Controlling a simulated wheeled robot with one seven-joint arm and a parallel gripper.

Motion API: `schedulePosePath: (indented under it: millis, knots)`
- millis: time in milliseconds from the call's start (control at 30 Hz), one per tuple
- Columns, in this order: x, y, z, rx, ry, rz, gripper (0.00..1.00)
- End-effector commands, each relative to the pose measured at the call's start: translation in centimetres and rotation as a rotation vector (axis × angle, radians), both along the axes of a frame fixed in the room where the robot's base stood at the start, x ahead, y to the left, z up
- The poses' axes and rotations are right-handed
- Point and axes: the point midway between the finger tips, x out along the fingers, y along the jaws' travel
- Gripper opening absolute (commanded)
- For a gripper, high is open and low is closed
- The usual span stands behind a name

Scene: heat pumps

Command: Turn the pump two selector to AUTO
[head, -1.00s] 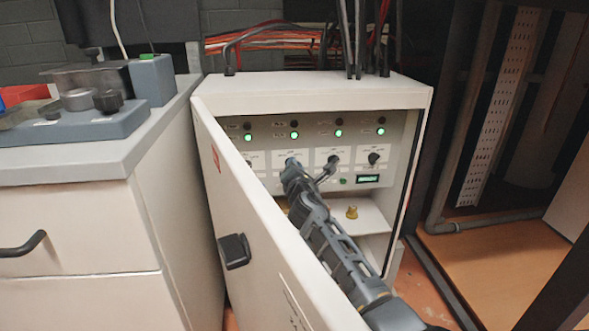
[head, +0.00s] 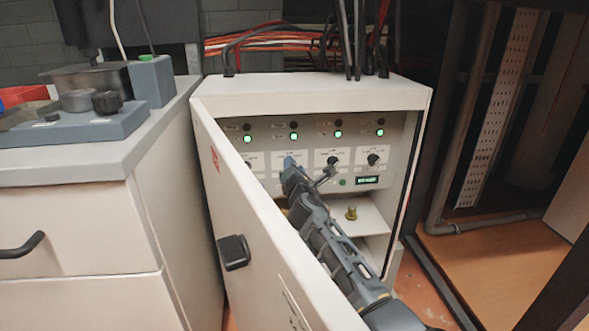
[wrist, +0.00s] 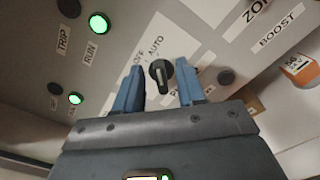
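The selector (wrist: 160,76) in the wrist view is a small black knob with a pale pointer line, on a panel with OFF and AUTO labels. The line lies along the knob, roughly down the picture; which label it marks I cannot tell. My gripper (wrist: 159,95) is open, with one blue finger on each side of the knob. Gaps show between knob and fingers. In the head view my gripper (head: 290,164) is at the second selector position from the left and hides that knob. Other black selectors sit at third (head: 332,160) and fourth (head: 373,159) position.
The white cabinet (head: 310,92) has its door (head: 250,225) open toward me, left of and below my arm. Green lamps (head: 338,133) are lit above the selectors. A shelf with a brass-coloured knob (head: 351,213) is below the panel. A drawer unit (head: 80,235) stands left.

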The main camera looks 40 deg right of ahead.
Motion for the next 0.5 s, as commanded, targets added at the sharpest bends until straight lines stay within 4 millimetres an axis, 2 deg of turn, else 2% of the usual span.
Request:
schedulePosePath:
  millis: [167, 500]
  knots:
    - [-0.5, 0.4, 0.1, 0.000, 0.000, 0.000, 0.39]
    - [-4.6, 3.1, 0.2, 0.000, 0.002, 0.000, 0.39]
